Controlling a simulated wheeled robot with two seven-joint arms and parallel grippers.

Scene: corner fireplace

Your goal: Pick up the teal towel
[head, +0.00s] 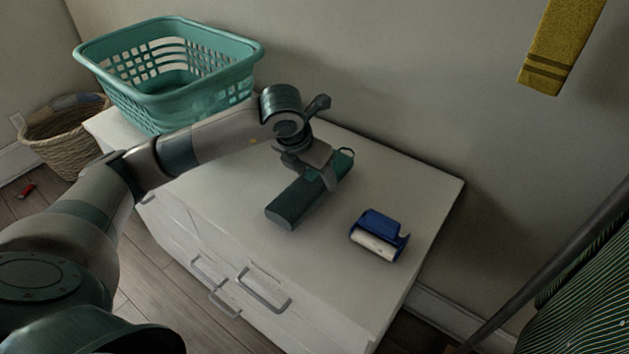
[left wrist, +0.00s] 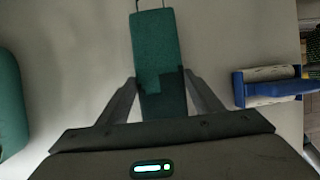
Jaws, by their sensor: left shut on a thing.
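The teal towel (head: 292,204) is a dark teal, long folded bundle with a small loop at its far end. It lies on or just over the white cabinet top; I cannot tell if it touches. My left gripper (head: 318,170) comes down from above and is shut on the towel near its looped end. In the left wrist view the towel (left wrist: 153,40) runs between the two fingers (left wrist: 160,84), which press its sides. My right gripper is in no view.
A teal laundry basket (head: 180,38) stands at the cabinet's (head: 235,185) back left. A blue lint roller (head: 379,236) lies right of the towel. A wicker basket (head: 62,135) is on the floor at left. A yellow cloth (head: 560,45) hangs at upper right.

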